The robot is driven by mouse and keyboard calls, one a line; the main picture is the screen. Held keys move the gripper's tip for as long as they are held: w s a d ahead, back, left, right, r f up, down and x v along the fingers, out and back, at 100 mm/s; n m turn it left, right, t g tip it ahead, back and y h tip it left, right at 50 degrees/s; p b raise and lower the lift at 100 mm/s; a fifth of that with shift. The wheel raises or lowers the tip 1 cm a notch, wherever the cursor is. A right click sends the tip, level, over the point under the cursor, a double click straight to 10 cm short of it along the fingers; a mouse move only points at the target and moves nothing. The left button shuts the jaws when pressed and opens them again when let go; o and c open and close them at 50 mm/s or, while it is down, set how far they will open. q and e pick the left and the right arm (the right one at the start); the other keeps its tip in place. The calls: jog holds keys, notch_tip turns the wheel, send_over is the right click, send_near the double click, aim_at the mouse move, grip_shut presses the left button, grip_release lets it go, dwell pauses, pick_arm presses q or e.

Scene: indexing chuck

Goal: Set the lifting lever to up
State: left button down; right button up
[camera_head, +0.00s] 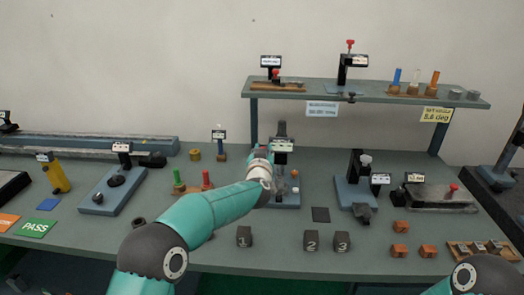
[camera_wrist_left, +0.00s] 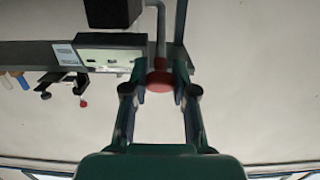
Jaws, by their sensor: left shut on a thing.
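The indexing chuck device, on a blue base (camera_head: 287,200), stands at the middle of the bench with a dark upright and a small display (camera_head: 281,145). My left arm reaches across to it, and my left gripper (camera_head: 262,150) is at the left side of its upper part, small and partly hidden by my own wrist. In the left wrist view my left gripper (camera_wrist_left: 160,88) is shut on a red knob (camera_wrist_left: 159,80), which sits between its fingertips at the end of a grey rod (camera_wrist_left: 160,30). I take this as the lifting lever; its angle is hard to tell. My right gripper is out of view.
A raised shelf (camera_head: 380,95) with small devices stands behind. Numbered dark blocks (camera_head: 312,240) stand at the front. Another blue-based device (camera_head: 355,195) is to the right, and red and green pegs (camera_head: 206,180) are to the left. Bench space near the dark square (camera_head: 321,214) is clear.

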pick_arm(q)
jog(key=shift+r, duration=0.35)
jog(key=c, duration=1.2)
grip_release()
jog(key=shift+o, duration=1.4)
jog(key=shift+w+f, duration=0.1)
jog(key=shift+f, duration=0.1)
jog(key=shift+s, duration=0.2)
jog(key=s+r, duration=0.1)
jog(key=s, duration=1)
jog(key=shift+s, duration=0.3)
jog(key=shift+c, duration=0.3)
